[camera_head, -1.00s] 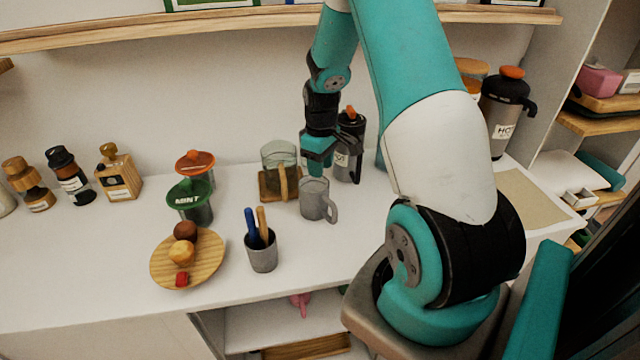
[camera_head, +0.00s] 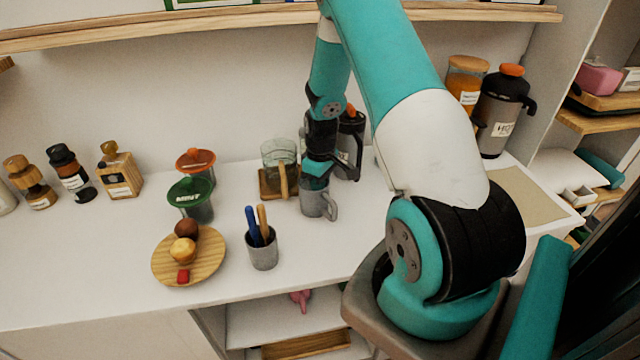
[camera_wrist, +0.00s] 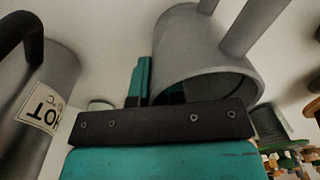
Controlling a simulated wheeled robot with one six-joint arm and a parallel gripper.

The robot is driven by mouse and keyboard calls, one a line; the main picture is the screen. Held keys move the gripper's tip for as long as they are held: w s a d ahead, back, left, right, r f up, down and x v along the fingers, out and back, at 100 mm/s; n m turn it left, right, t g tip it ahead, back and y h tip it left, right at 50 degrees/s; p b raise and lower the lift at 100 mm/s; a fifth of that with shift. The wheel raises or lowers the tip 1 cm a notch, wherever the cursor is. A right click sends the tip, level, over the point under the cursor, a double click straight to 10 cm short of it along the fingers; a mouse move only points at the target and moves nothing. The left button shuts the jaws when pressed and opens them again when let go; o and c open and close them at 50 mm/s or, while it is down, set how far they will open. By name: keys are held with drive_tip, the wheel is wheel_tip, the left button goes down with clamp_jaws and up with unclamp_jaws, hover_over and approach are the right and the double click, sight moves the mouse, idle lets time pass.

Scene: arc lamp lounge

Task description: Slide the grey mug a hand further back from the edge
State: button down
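The grey mug (camera_head: 313,204) stands upright on the white counter (camera_head: 345,245), its handle to the right. My gripper (camera_head: 315,180) points down at the mug's back rim. In the wrist view the mug (camera_wrist: 205,45) fills the upper middle. One teal finger (camera_wrist: 140,82) shows beside the mug's outside wall, and a teal part shows within its mouth. The gripper body hides the lower part of that view. Whether the fingers press on the wall cannot be made out.
A glass mug on a wooden coaster (camera_head: 268,190) stands close left of the grey mug. A dark flask (camera_head: 350,150) stands close behind right. A grey cup with pens (camera_head: 262,252) and a wooden plate (camera_head: 215,262) are front left. The counter in front is clear.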

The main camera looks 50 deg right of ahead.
drive_tip(key=shift+s+a, duration=0.85)
drive_tip(key=shift+s, duration=0.25)
drive_tip(key=c, duration=1.1)
unclamp_jaws()
drive_tip(key=r, duration=1.1)
drive_tip(key=r+b, duration=0.1)
drive_tip(key=r, duration=0.5)
drive_tip(key=shift+d+r, duration=0.25)
